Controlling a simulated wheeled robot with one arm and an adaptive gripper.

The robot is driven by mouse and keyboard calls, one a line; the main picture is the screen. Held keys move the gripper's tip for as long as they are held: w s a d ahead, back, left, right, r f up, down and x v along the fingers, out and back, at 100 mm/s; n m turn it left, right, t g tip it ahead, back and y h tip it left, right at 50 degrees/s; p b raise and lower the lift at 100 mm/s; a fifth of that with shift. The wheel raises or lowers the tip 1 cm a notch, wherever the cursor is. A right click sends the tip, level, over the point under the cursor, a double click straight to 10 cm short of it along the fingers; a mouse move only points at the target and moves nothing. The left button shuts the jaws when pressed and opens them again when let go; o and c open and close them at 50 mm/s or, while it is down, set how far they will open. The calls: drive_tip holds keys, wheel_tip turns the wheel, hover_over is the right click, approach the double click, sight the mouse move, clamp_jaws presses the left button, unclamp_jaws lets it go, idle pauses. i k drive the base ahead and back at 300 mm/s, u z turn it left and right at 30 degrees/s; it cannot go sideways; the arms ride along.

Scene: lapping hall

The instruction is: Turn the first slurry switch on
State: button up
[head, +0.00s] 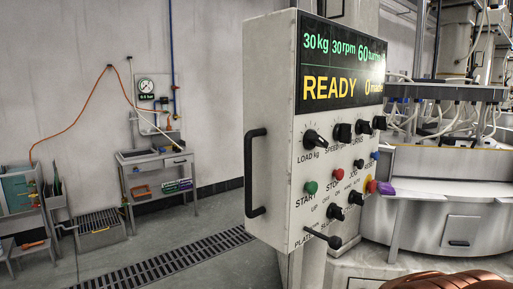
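The control panel (283,215) is a pale box standing right of centre, its button face turned to the right. Low on that face are two small black switch knobs, a nearer one (335,211) and a farther one (355,198). A partly readable label beginning "SL" sits below the nearer knob. The angle is too steep to tell which way either knob is set. My gripper is not seen, and nothing visible touches the knobs.
The display (340,65) reads READY, 0 made. Larger dials, a green START button (311,187), a red button (333,177) and a black lever (325,239) share the face. A handle (255,172) juts from its left side. A large round machine (430,210) stands behind right.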

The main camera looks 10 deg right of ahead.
sight(333, 211)
drive_tip(key=u, duration=1.4)
drive_tip(key=k, duration=0.35)
drive_tip(key=z, duration=0.8)
